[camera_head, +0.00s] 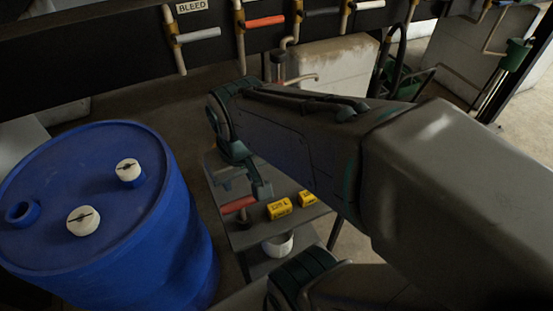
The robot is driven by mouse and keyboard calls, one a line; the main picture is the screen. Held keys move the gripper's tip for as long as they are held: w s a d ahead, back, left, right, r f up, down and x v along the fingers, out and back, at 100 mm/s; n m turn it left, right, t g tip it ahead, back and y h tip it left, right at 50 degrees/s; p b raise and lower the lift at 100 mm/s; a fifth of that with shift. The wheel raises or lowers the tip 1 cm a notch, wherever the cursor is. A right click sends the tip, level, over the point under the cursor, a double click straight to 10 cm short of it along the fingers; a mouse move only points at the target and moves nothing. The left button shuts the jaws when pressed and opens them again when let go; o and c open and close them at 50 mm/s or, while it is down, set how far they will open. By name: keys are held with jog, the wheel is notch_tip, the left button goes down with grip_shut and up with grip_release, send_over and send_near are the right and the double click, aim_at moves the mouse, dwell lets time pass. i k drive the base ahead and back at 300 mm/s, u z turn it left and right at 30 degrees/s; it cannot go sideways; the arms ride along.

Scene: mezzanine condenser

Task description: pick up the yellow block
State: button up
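Two yellow blocks with dark printing lie on a small grey table (253,237). One yellow block (279,209) is nearer the middle, and the other yellow block (307,198) is just to its right, partly hidden by my arm. My gripper (243,187) is over the left part of the table, up and left of the blocks. Its fingers look apart, with nothing visible between them. It is not touching either block in this view.
A red-handled object (238,205) lies left of the blocks. A white container (278,245) sits below the tabletop. A large blue drum (105,215) with white caps stands left of the table. A dark pipe rack labelled BLEED (192,6) runs behind.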

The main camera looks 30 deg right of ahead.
aim_at(305, 198)
jog(key=u, duration=0.15)
jog(key=k, duration=0.65)
jog(key=z, duration=0.9)
jog(key=i, duration=0.5)
